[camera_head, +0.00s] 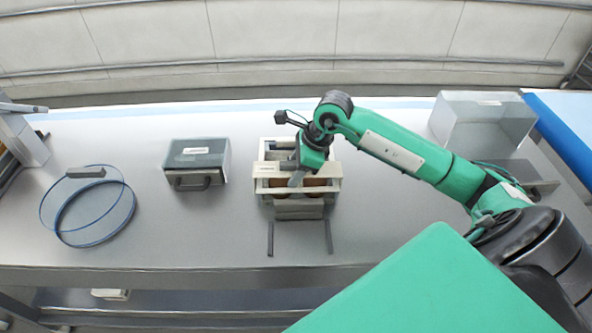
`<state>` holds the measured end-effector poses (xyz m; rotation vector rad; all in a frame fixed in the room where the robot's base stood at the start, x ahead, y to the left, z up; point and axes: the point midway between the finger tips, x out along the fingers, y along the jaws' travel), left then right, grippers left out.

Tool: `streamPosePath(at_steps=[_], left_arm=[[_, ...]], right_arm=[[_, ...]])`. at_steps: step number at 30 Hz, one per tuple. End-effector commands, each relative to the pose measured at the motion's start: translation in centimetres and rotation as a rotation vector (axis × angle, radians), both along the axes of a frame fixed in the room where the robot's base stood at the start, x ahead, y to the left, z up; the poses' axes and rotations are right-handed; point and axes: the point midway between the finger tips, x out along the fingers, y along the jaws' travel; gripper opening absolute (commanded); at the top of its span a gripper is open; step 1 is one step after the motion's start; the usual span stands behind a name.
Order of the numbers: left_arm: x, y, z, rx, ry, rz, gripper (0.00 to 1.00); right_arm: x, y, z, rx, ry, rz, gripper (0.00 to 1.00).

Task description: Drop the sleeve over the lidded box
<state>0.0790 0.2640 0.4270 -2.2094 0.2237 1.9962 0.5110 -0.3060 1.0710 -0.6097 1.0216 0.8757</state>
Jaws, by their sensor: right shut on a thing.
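My right gripper (297,176) reaches in from the right and points down at a cream rectangular frame (333,184) in the middle of the table. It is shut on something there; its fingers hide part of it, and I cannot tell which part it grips. Brown rounded shapes (314,183) show inside the frame. A pale grey block (299,212) shows at the frame's front. I cannot tell for certain which piece is the sleeve. A dark grey lidded box (199,160) with a label and front handle stands to the left, apart from the gripper. My left gripper is out of view.
A clear bin (485,125) stands at the back right. Two dark bars (270,240) lie in front of the frame. The table (190,235) is bare around the lidded box.

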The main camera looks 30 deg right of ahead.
Motion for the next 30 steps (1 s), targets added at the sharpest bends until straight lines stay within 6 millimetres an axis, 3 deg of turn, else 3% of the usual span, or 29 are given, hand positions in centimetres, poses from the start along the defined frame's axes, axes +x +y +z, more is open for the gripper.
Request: streamPosePath(at_steps=[1,12,13,15,17,23,24,30], left_arm=[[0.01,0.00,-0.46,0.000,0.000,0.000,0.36],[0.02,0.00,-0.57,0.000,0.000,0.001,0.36],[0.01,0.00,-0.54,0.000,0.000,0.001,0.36],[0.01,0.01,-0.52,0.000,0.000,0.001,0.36],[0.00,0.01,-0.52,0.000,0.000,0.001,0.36],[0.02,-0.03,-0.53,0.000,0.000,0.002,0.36],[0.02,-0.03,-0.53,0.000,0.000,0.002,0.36],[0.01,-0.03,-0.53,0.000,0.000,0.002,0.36]], right_arm=[[-1.17,0.27,-2.73,-0.012,0.056,0.011,0.24],[-1.16,0.26,-2.81,-0.012,0.056,0.011,0.24],[-1.16,0.26,-2.78,-0.012,0.056,0.011,0.50],[-1.16,0.26,-2.77,-0.012,0.056,0.011,0.64],[-1.16,0.28,-2.78,-0.012,0.056,0.011,0.69],[-1.17,0.30,-2.78,-0.010,0.057,0.010,0.70],[-1.18,0.30,-2.79,-0.011,0.057,0.010,0.58],[-1.18,0.29,-2.79,-0.011,0.057,0.010,0.57]])
